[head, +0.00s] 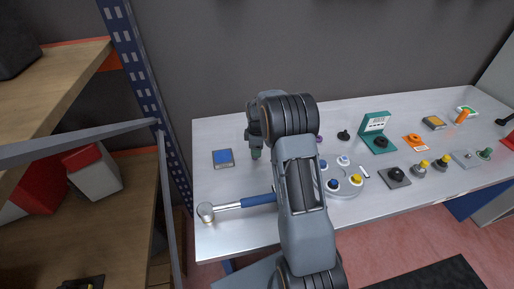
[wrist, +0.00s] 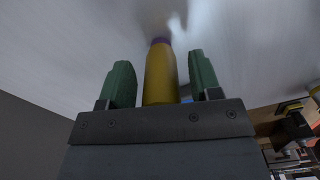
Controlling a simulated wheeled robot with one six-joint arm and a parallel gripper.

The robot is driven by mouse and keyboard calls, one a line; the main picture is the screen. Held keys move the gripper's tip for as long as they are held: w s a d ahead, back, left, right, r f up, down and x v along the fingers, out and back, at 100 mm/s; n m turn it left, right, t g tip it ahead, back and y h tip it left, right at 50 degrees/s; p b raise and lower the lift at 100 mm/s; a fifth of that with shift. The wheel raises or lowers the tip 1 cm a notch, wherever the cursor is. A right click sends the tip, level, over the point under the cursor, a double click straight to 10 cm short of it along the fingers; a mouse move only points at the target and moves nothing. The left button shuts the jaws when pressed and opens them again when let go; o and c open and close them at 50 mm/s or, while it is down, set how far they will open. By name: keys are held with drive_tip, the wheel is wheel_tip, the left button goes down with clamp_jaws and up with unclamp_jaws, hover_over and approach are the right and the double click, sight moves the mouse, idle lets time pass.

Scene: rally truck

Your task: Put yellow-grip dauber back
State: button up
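The yellow-grip dauber (wrist: 160,78) shows in the wrist view, its yellow grip between my gripper's two green fingers. A narrow gap shows on each side of the grip. A purple part (wrist: 160,41) shows at its far end. In the head view, my gripper (head: 256,152) points down over the left part of the table, and the dauber is hidden there. What the dauber's far end touches is unclear.
The grey table (head: 237,187) holds a blue pad (head: 223,158), a blue-handled tool (head: 258,201), a round tray (head: 344,192) with coloured knobs, a green stand (head: 374,123) and several small items at right. A shelf upright (head: 140,70) stands left. The table's back left is clear.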

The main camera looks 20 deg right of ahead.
drive_tip(key=shift+f, duration=0.3)
wheel_tip(320, 180, up, 14)
drive_tip(key=b, duration=0.2)
drive_tip(key=s+a+r+m+t, duration=0.1)
drive_tip(key=s+a+r+m, duration=0.25)
drive_tip(key=s+r, duration=0.2)
drive_tip(key=s+a+f+m+t, duration=0.1)
drive_tip(key=s+a+m, duration=0.3)
drive_tip(key=s, duration=0.6)
drive_tip(key=s+a+f+m+t, duration=0.2)
drive_tip(key=s+a+m, duration=0.1)
drive_tip(key=s, duration=0.7)
drive_tip(key=shift+a+m, duration=0.4)
drive_tip(key=shift+m, duration=0.35)
